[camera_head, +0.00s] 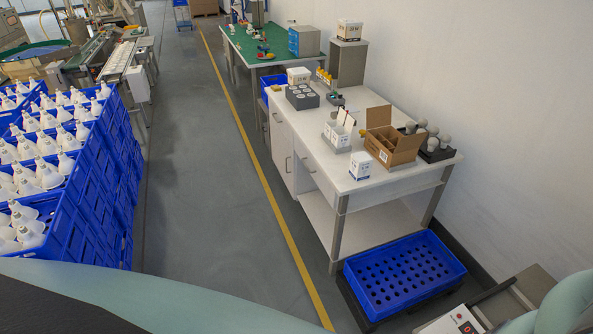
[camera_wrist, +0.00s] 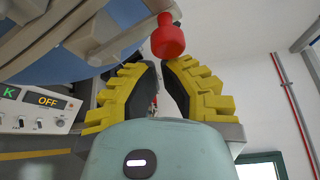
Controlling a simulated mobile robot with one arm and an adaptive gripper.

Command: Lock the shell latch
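A red knob (camera_wrist: 168,38), which looks like the latch handle, shows at the top of the wrist view. My gripper (camera_wrist: 158,64) has yellow ribbed fingers with black inner pads. The knob is just beyond the tips, slightly toward the right finger. Whether they touch cannot be told. The head view shows neither the knob nor my gripper.
A control panel (camera_wrist: 40,108) reading OFF is left of my gripper. In the head view, a white workbench (camera_head: 362,190) holds boxes and bulbs, with a blue crate (camera_head: 436,248) at its foot. Stacked blue crates (camera_head: 90,215) stand left; the aisle (camera_head: 190,180) between is clear.

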